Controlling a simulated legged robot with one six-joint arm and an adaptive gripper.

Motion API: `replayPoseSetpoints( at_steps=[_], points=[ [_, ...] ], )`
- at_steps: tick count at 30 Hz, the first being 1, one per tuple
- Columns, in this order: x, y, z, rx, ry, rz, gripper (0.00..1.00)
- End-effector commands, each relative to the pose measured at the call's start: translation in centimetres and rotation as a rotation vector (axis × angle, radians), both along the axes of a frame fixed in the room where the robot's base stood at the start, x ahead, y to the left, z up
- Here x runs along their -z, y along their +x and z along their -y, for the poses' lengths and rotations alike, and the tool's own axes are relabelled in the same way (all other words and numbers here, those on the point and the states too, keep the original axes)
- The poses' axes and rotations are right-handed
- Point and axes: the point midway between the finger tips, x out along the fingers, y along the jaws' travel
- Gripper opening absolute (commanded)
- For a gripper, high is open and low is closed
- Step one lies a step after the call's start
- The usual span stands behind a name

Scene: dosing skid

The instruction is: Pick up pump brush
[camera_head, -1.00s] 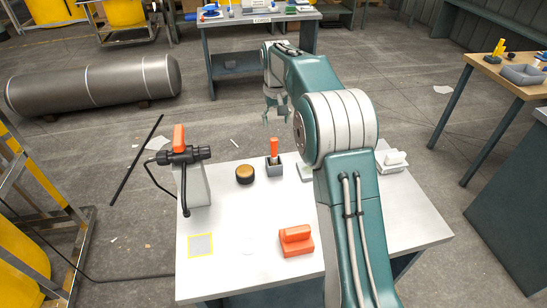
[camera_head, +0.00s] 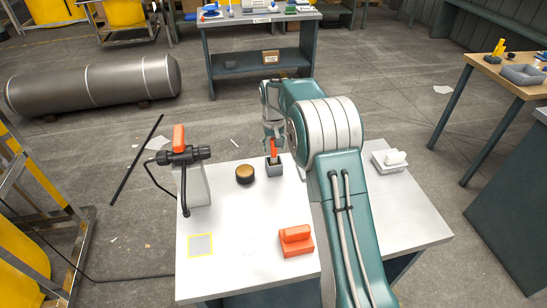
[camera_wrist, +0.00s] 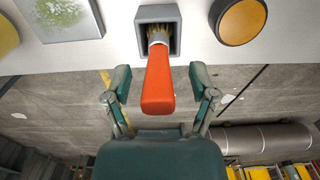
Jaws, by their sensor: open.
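The pump brush (camera_head: 273,148) has an orange handle and stands upright, bristles down, in a small grey square holder (camera_head: 274,168) at the far edge of the white table. In the wrist view the brush handle (camera_wrist: 158,85) points towards the camera and its tan bristles sit inside the holder (camera_wrist: 175,29). My gripper (camera_head: 272,146) is at the brush. In the wrist view my gripper (camera_wrist: 160,85) is open, one finger on each side of the handle, with visible gaps on both sides.
A round dark jar with an amber top (camera_head: 245,174) stands left of the holder. A valve with an orange handle (camera_head: 179,140) is at the table's left. An orange block (camera_head: 296,241) sits at the front, and a white block on a grey base (camera_head: 393,161) at the right. The table's (camera_head: 235,225) middle is mostly clear.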

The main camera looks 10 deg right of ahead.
Motion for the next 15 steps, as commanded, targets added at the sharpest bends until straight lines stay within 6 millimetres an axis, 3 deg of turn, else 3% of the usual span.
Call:
replayPoseSetpoints(
  at_steps=[1,2,6,15],
  points=[
    [-0.02,0.0,0.01,0.0,0.0,0.0,0.74],
    [-0.02,0.0,0.01,0.0,0.0,0.0,0.65],
    [-0.03,0.0,0.01,0.0,0.0,0.0,0.03],
    [0.03,-0.01,0.01,0.0,0.0,-0.002,0.0]
  ],
)
